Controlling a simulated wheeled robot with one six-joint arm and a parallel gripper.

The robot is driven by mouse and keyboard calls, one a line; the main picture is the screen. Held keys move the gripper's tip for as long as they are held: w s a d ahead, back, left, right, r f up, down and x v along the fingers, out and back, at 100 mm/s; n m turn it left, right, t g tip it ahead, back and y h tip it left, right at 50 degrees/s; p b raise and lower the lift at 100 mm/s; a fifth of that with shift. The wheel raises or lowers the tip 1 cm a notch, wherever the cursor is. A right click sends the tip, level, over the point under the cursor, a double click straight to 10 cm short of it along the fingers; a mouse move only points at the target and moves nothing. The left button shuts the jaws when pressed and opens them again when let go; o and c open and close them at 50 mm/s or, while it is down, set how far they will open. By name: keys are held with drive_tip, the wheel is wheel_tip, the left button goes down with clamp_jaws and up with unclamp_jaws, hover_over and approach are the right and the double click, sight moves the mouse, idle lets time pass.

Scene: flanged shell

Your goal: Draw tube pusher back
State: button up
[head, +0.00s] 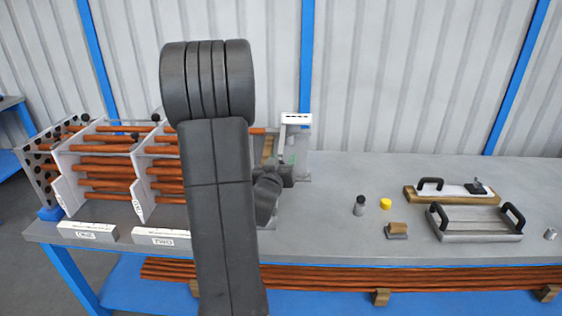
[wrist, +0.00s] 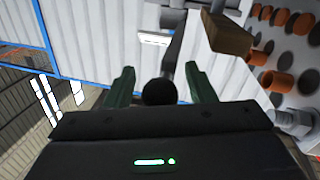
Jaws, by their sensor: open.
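A round black knob (wrist: 158,92), which looks like the handle of the tube pusher, sits between the two green fingers of my gripper (wrist: 158,82) in the wrist view. The fingers are open, with a gap on each side of the knob; I cannot tell whether either touches it. A brown block (wrist: 229,38) shows beyond the right finger, apparently part of the pusher, facing a plate with copper tube ends (wrist: 302,24). In the head view my arm hides much of the pusher; a pale upright part (head: 284,135) shows beside my gripper.
White plates (head: 92,165) hold copper tubes at the left of the grey bench (head: 340,230). To the right stand a dark cylinder (head: 360,206), a yellow cap (head: 385,204), a small block (head: 397,230) and a handled tray (head: 478,224). Bench between is clear.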

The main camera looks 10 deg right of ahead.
clamp_jaws()
drive_tip(key=s+d+b, duration=0.2)
drive_tip(key=d+b, duration=0.3)
drive_tip(key=d, duration=0.1)
drive_tip(key=shift+d, duration=0.15)
drive_tip(key=shift+c, duration=0.4)
unclamp_jaws()
drive_tip(key=shift+d, duration=0.15)
drive_tip(key=shift+o, duration=0.4)
drive_tip(key=shift+d, duration=0.15)
